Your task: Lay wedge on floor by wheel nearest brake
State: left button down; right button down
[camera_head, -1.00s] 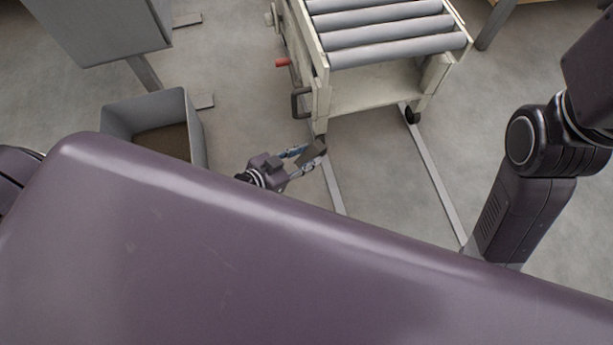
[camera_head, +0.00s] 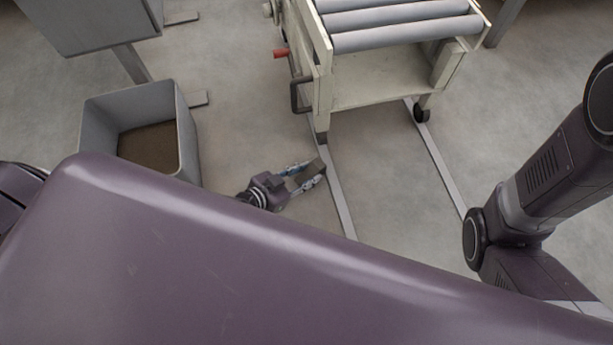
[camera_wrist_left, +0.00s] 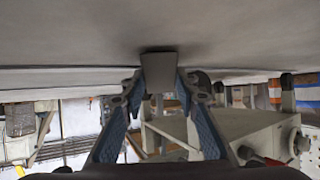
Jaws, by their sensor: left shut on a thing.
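The wedge (camera_head: 307,173) is a small dark grey block, held between the fingertips of my left gripper (camera_head: 309,177), low over the floor. The left wrist view, with the floor at its top, shows the wedge (camera_wrist_left: 158,73) between both fingers; whether it touches the floor I cannot tell. The roller cart's near left wheel (camera_head: 321,137) is just beyond the wedge, with a visible gap. A red handle (camera_head: 281,52), perhaps the brake, sticks out from the cart's left side above that wheel. My right arm shows at the right, but its gripper is out of view.
The roller cart (camera_head: 380,90) stands ahead, with another wheel (camera_head: 421,114) at right. Two floor rails (camera_head: 340,195) run toward me from beneath it. A grey open bin (camera_head: 187,140) stands left of my gripper. My purple body hides the near floor.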

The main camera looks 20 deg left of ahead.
pick_arm(q)
jog(key=shift+f, duration=0.1)
jog(key=shift+f, duration=0.1)
jog(key=shift+f, duration=0.2)
jog(key=c, duration=1.5)
grip_release()
jog(key=shift+r, duration=0.1)
